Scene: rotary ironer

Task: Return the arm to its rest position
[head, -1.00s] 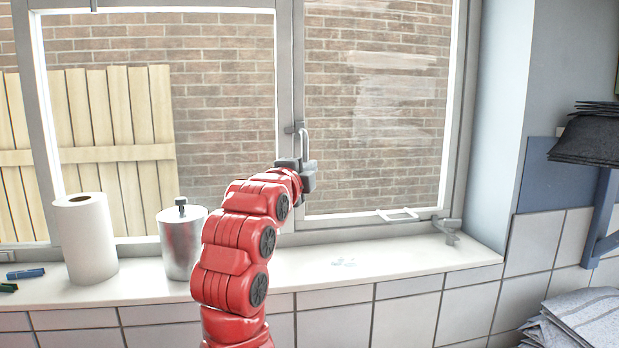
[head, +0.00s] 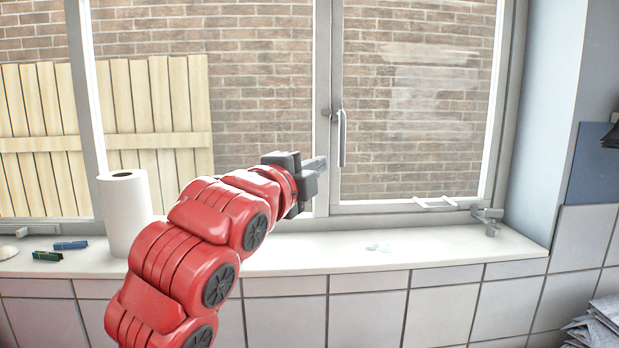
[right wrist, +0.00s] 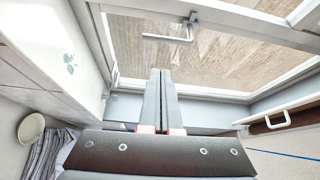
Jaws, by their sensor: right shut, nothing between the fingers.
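My right arm is red and reaches up from the lower left of the head view. Its dark grey right gripper (head: 321,163) is shut and empty. It is in front of the window, left of and a little below the window handle (head: 343,138), with a gap in the picture between them. The handle hangs down from its mount on the middle frame. In the right wrist view, the gripper's fingers (right wrist: 158,72) are pressed together, and the handle (right wrist: 168,40) shows beyond their tips. My left gripper is not in view.
A white sill (head: 420,244) runs under the window (head: 420,100). A paper roll (head: 125,214) stands on it, left of my arm, with pegs (head: 70,245) farther left. A window stay (head: 436,203) lies along the lower frame. Folded cloth (head: 600,325) is at lower right.

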